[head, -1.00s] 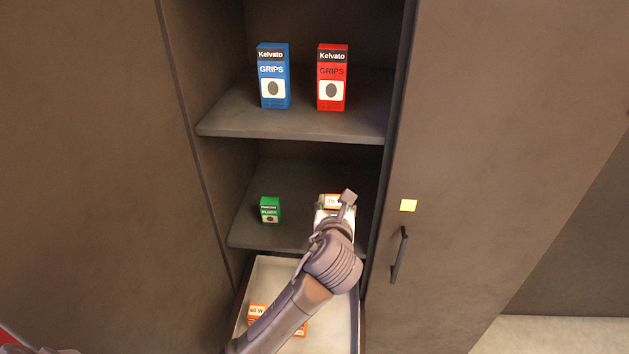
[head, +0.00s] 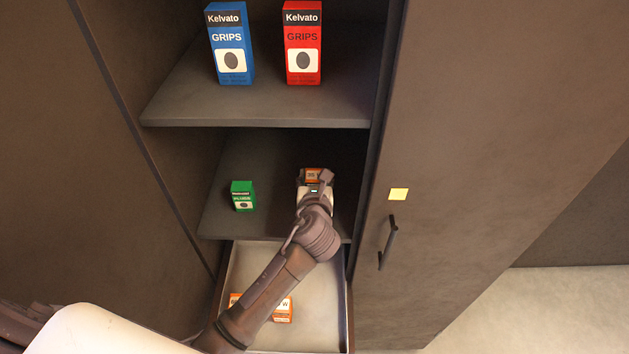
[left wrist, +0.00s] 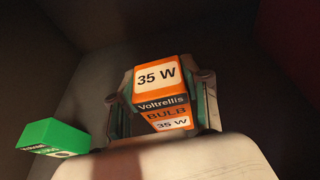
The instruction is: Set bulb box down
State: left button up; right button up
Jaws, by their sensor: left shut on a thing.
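The orange and white bulb box (head: 312,174) is at the right side of the middle shelf (head: 270,222), mostly hidden behind my gripper in the head view. In the left wrist view the bulb box (left wrist: 163,88) reads "35 W" and "Voltrellis BULB". My left gripper (head: 315,183) is shut on it, with a finger on each side in the left wrist view. The box looks upright. I cannot tell whether its base touches the shelf. My right gripper is not in view.
A green box (head: 243,196) stands left on the same shelf, apart from the bulb box. Blue (head: 230,45) and red (head: 302,42) grips boxes stand on the shelf above. An open drawer (head: 322,262) below holds orange boxes (head: 283,309). A cabinet door (head: 470,130) is at right.

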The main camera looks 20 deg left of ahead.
pick_arm(q)
jog(key=shift+f, duration=0.8)
jog(key=shift+s, duration=0.1)
jog(key=o, duration=1.1)
jog(key=shift+o, duration=0.2)
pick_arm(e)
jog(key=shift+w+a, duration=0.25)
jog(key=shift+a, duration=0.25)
pick_arm(q)
jog(key=shift+r, duration=0.1)
jog(key=shift+s+d, duration=0.15)
jog(key=shift+s, duration=0.2)
jog(key=b+v, duration=0.1)
jog(key=v, duration=1)
jog(key=shift+b, duration=0.4)
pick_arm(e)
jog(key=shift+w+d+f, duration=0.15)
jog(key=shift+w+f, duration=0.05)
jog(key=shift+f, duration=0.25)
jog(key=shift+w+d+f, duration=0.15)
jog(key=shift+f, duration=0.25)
pick_arm(q)
jog(key=shift+r, duration=0.15)
